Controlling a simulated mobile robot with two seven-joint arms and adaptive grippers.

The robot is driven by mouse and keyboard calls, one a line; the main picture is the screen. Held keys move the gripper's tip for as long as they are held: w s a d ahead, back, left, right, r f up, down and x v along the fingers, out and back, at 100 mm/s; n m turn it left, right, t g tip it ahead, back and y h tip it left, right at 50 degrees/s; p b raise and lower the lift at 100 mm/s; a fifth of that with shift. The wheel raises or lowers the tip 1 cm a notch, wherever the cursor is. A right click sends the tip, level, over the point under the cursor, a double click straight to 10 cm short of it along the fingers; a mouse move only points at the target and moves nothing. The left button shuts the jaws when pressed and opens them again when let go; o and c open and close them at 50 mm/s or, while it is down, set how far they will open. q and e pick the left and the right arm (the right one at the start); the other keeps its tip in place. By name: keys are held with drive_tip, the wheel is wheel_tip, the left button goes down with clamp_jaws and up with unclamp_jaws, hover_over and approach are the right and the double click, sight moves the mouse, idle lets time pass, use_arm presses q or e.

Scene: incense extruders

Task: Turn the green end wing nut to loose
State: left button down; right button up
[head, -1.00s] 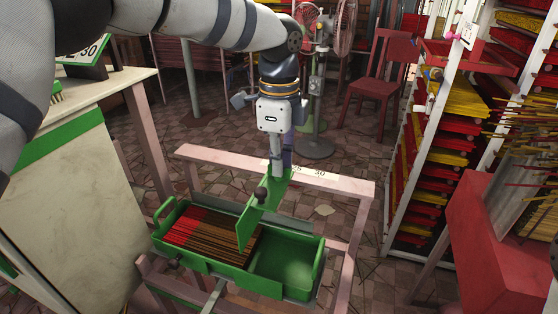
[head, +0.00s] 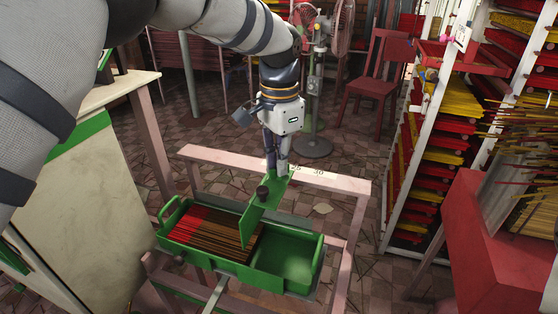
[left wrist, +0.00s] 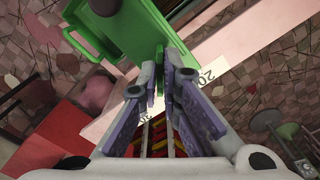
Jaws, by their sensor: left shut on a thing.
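A green tray (head: 213,265) sits on the pink wooden frame, with a green plate (head: 256,217) standing across it. A dark knob (head: 262,192) is on the plate. My left gripper (head: 278,172) points down at the plate's far end. My right gripper is not in view.
Red and brown incense sticks (head: 213,228) lie in the tray's left part; the right part is empty. A stone-sided counter (head: 80,195) is at left. A red chair (head: 378,85), a fan (head: 342,28) and a shelf of incense (head: 440,135) stand behind and right.

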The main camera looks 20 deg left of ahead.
use_arm(q)
drive_tip(key=n, duration=0.5)
drive_tip(key=shift+n, duration=0.3)
drive_tip(key=n, duration=1.3)
drive_tip(key=shift+n, duration=0.4)
drive_tip(key=c, duration=1.8)
unclamp_jaws()
